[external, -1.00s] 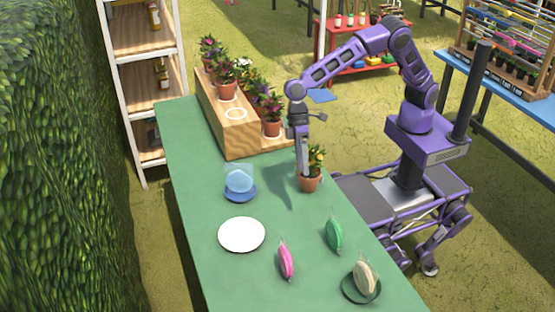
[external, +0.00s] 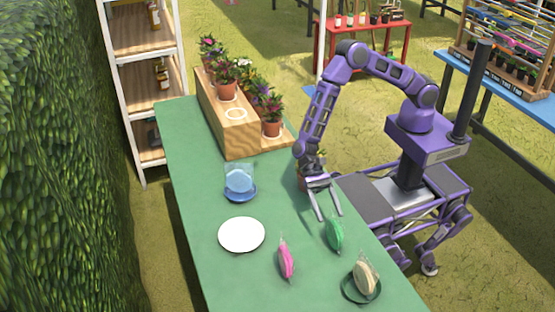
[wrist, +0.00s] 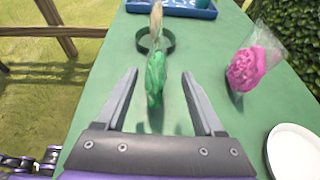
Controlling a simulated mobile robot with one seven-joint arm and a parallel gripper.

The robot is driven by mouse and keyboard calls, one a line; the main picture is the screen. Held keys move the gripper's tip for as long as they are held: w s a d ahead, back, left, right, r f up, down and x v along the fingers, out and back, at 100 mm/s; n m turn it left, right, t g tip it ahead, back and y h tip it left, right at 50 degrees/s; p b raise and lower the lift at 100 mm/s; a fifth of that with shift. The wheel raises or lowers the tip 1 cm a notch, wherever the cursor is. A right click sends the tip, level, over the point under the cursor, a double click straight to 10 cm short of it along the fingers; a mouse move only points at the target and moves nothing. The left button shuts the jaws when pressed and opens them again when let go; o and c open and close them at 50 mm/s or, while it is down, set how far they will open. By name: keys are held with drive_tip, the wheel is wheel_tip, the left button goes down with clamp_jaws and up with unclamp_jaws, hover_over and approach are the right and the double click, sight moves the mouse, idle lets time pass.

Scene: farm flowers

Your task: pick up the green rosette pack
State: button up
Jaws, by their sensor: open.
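The green rosette pack (external: 335,234) stands on the green table near its right edge, in a clear wrapper. In the wrist view the green pack (wrist: 155,78) lies ahead, between the lines of the two fingers. My gripper (external: 327,216) is open and empty, with its fingers pointing down toward the pack. In the wrist view the gripper (wrist: 168,78) shows both fingers spread wide, with the pack beyond and between them. I cannot tell whether a finger touches it.
A pink pack (external: 286,260) and a white plate (external: 241,234) lie to the left. A potted plant (external: 303,180) is partly hidden behind my gripper.

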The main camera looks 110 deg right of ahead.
sight(341, 244)
drive_tip(key=x, duration=0.4)
drive_tip(key=shift+f, duration=0.1)
drive_tip(key=shift+s+a+f+b, duration=0.1)
drive_tip(key=shift+a+f, duration=0.4)
drive_tip(key=shift+a, duration=0.25)
drive_tip(key=shift+a+f+b, duration=0.15)
drive_tip(key=shift+a+f, duration=0.4)
drive_tip(key=shift+a, duration=0.2)
drive_tip(key=shift+s+a+f+b, duration=0.1)
drive_tip(key=shift+a+f, duration=0.4)
drive_tip(key=shift+a, duration=0.25)
clamp_jaws()
